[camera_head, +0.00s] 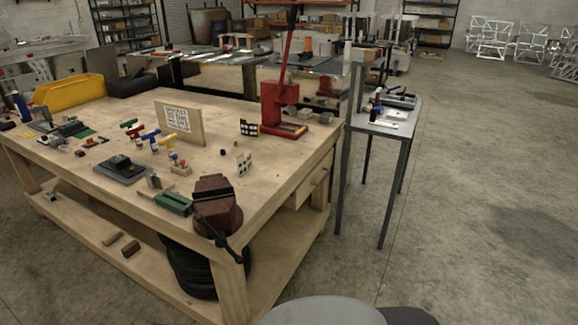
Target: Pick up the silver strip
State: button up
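I cannot pick out a silver strip for certain. Small pale and metallic pieces lie on the grey side table (407,128), too small to tell apart. More small parts lie on the wooden workbench (255,188), and none is clearly a silver strip. My gripper is not in view.
The workbench holds a red press (283,108), a rusty vise (216,205) at its near corner, a yellow bin (70,90), a wooden board with a printed sheet (179,123), and several small tools. Open concrete floor (480,200) lies to the right of the side table.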

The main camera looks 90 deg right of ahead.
aim_at(241, 161)
jog(key=k, duration=0.5)
jog(key=z, duration=1.2)
jog(key=i, duration=1.65)
